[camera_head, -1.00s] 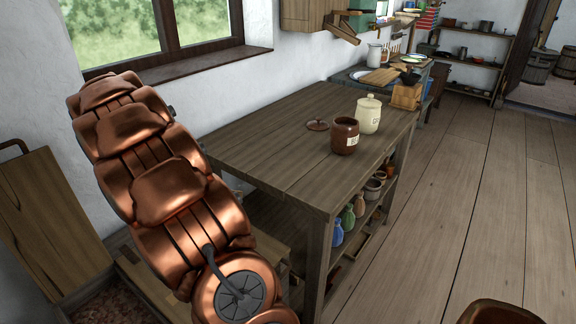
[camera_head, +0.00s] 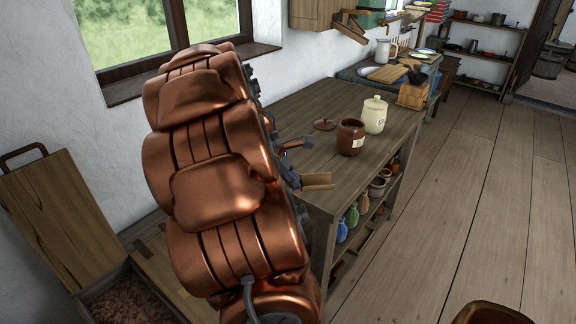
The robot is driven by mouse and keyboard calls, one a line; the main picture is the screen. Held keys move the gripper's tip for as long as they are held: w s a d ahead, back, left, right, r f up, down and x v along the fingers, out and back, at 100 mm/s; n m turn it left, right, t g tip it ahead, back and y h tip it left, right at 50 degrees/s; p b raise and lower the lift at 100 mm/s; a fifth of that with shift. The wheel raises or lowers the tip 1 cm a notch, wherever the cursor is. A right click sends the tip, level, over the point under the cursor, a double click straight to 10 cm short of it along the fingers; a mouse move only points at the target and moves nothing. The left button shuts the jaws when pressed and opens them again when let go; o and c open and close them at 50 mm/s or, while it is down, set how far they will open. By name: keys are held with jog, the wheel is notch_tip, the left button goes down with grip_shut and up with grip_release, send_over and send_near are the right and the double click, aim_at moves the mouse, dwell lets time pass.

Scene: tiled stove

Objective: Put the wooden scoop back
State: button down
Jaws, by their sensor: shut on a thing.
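My gripper (camera_head: 294,165) shows partly past the right side of my copper arm, over the near left part of the wooden table (camera_head: 300,110). It is shut on the wooden scoop (camera_head: 318,180), whose light brown end sticks out to the right near the table's front edge. My arm hides the rest of the scoop and most of the gripper. A brown jar (camera_head: 350,138) stands open on the table, to the right of and beyond the scoop.
A cream jar (camera_head: 374,115) with its lid on stands right behind the brown jar. A wooden box (camera_head: 412,95) is at the table's far end. Shelves under the table hold small bottles (camera_head: 352,217) and pots.

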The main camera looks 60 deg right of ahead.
jog(key=w+d, duration=0.2)
jog(key=d, duration=0.1)
jog(key=w+d+p, duration=0.1)
jog(key=w+d, duration=0.2)
jog(key=w+d+f, duration=0.1)
jog(key=w+d, duration=0.2)
jog(key=shift+d, duration=0.3)
jog(key=shift+w+d+f+p, duration=0.2)
jog(key=shift+w+d+p, duration=0.15)
jog(key=shift+d, duration=0.05)
jog(key=shift+f, duration=1.65)
jog(key=shift+f, duration=0.15)
jog(key=c, duration=1.1)
grip_release()
jog(key=shift+o, duration=0.2)
